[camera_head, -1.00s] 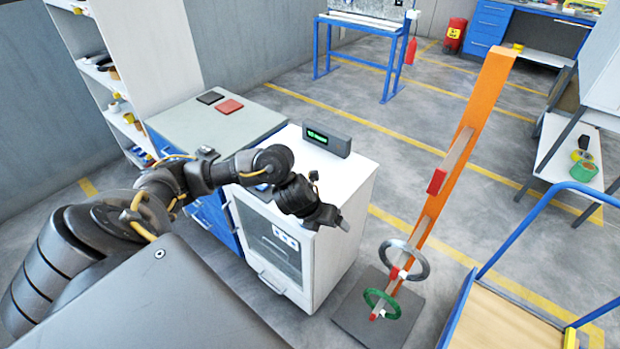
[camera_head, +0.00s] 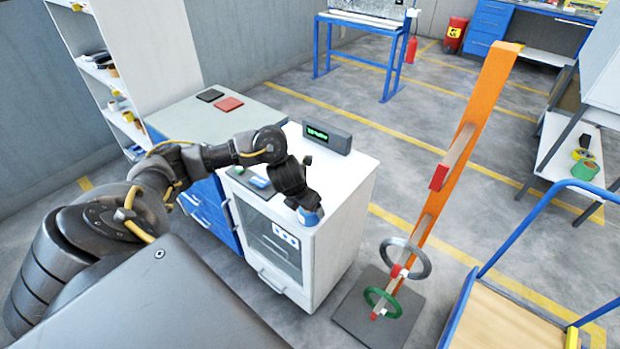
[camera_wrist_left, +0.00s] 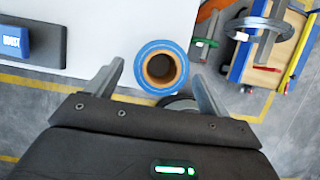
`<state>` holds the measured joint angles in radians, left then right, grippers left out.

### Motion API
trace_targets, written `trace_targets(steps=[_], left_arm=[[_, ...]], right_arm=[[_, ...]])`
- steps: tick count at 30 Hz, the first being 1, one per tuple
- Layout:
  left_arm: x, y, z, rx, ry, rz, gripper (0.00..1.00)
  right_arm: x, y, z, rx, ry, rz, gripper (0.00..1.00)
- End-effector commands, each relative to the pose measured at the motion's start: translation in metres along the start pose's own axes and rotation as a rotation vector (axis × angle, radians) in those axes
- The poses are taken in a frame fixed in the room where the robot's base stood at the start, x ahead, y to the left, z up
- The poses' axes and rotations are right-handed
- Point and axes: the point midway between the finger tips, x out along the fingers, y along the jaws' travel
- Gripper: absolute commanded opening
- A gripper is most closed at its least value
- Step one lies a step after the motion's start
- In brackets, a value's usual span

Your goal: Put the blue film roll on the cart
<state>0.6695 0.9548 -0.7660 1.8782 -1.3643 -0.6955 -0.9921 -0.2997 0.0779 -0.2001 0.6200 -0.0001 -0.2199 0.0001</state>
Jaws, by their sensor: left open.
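The blue film roll (camera_wrist_left: 143,68) shows end-on in the left wrist view, with a brown core. It is at the edge of the white cabinet top (camera_head: 338,190). In the head view only part of the roll (camera_head: 311,217) shows below my left gripper (camera_head: 304,202). In the left wrist view my left gripper (camera_wrist_left: 158,70) is open, one finger on each side of the roll, not closed on it. The cart (camera_head: 500,318), with a wooden deck and blue handle, stands at the lower right. My right gripper is out of view.
A scale-like display (camera_head: 327,138) stands at the cabinet's back. An orange post (camera_head: 474,120) with a grey ring (camera_head: 424,262) and green ring (camera_head: 394,308) on its pegs stands between cabinet and cart. A blue-drawer bench (camera_head: 185,118) adjoins the cabinet on the left.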

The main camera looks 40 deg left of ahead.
Motion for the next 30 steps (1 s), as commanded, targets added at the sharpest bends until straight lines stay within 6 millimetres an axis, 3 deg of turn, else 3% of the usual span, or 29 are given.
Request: trace_targets(steps=[4,12,21,30], left_arm=[[0.009,-0.001,0.000,-0.003,0.004,-0.001,0.81],[0.047,-0.002,0.002,-0.002,0.002,-0.001,0.81],[0.052,-0.001,0.003,0.000,0.000,0.000,0.81],[0.052,-0.001,0.003,0.000,0.000,0.000,0.43]], right_arm=[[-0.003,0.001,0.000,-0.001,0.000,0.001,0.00],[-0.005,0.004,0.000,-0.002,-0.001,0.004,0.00],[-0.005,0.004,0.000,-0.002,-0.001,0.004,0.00],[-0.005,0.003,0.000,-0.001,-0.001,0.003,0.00]])
